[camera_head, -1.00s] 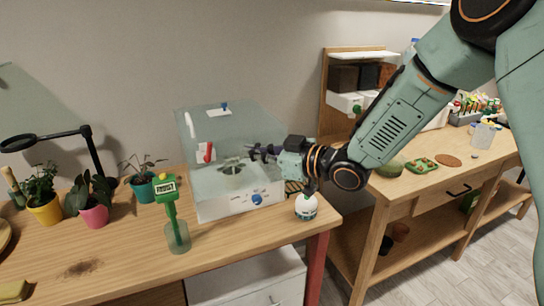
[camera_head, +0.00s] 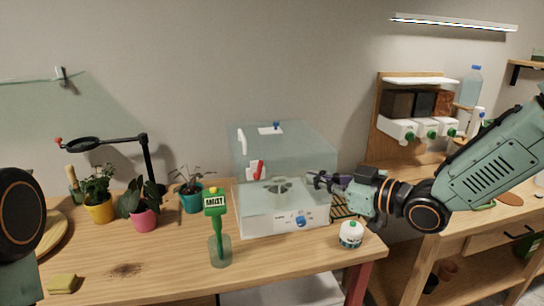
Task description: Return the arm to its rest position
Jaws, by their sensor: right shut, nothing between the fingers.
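My right arm comes in from the right. Its gripper (camera_head: 318,180) is shut and empty, in front of the right side of a clear box with a white base (camera_head: 285,220). I cannot tell whether the fingers touch the box. A dark part of my left arm shows at the left edge; its gripper is out of view.
A green moisture meter (camera_head: 215,204) stands in a glass. Potted plants (camera_head: 145,219), a black lamp (camera_head: 149,160) and a sponge (camera_head: 62,284) are to the left. A second bench with dispensers (camera_head: 432,130) is at right.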

